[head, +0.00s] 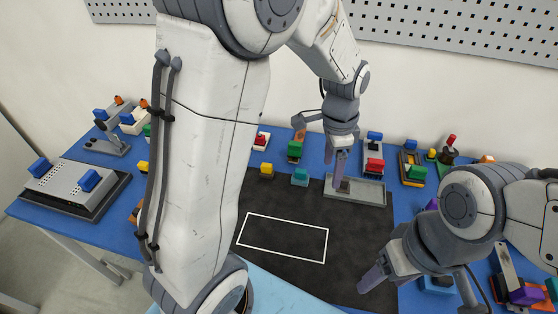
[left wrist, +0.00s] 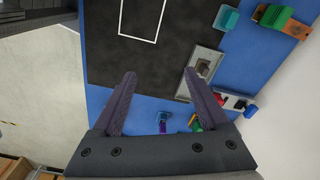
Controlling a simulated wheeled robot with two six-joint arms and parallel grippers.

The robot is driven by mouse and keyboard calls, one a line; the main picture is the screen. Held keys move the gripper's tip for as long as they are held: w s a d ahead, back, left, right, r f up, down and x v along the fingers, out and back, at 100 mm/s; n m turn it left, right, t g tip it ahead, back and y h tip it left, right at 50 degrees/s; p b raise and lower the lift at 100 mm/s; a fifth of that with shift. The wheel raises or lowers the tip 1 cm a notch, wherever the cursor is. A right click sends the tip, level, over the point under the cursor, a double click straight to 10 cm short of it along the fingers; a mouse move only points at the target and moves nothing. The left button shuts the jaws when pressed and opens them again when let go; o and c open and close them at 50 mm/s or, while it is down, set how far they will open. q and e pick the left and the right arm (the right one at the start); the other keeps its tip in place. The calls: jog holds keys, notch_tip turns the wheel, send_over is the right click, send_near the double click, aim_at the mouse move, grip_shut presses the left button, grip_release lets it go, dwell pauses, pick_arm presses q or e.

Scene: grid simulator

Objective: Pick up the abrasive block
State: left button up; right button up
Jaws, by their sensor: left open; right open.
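A small dark grey-brown block (left wrist: 203,68), which looks like the abrasive block, lies in a shallow grey tray (left wrist: 208,56) in the left wrist view. In the head view the tray (head: 372,194) sits at the right back of the black mat, and the block (head: 345,186) is partly covered by my left fingers. My left gripper (head: 338,170) points down over the tray's left part. In the left wrist view my left gripper (left wrist: 160,76) is open with nothing between its fingers, and the block is just beyond the right fingertip. My right gripper (head: 375,281) is open and empty at the mat's front right.
The black mat (head: 275,205) with a white rectangle is clear. A teal block (head: 300,177) and a yellow block (head: 267,170) stand left of the tray. A red-topped block (head: 375,165) stands just behind it. Coloured fixtures crowd the back edge. A pegboard (head: 470,25) hangs behind.

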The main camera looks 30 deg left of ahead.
pick_arm(q)
jog(key=w+a+f+m, duration=0.1)
jog(key=w+a+f, duration=0.25)
jog(key=a, duration=0.25)
jog(key=w+a+f+m, duration=0.1)
jog(key=w+a+f, duration=0.2)
jog(key=w+a, duration=0.15)
jog(key=m, duration=0.2)
send_near(266, 165)
jog(key=shift+w+d+f, duration=0.15)
jog(key=shift+d+f, duration=0.05)
jog(key=shift+d, duration=0.4)
jog(key=shift+w+d+f, duration=0.1)
jog(key=shift+d+f, duration=0.1)
jog(key=shift+d, duration=0.35)
jog(key=shift+a+f, duration=0.95)
jog(key=shift+f, duration=0.15)
notch_tip(266, 165, down, 3)
jog(key=shift+f+p, duration=0.25)
jog(key=shift+p, duration=0.35)
notch_tip(266, 165, down, 5)
jog(key=shift+f+p, duration=0.1)
jog(key=shift+p, duration=1.05)
jog(key=shift+f, duration=0.3)
grip_shut()
jog(key=shift+r, duration=0.1)
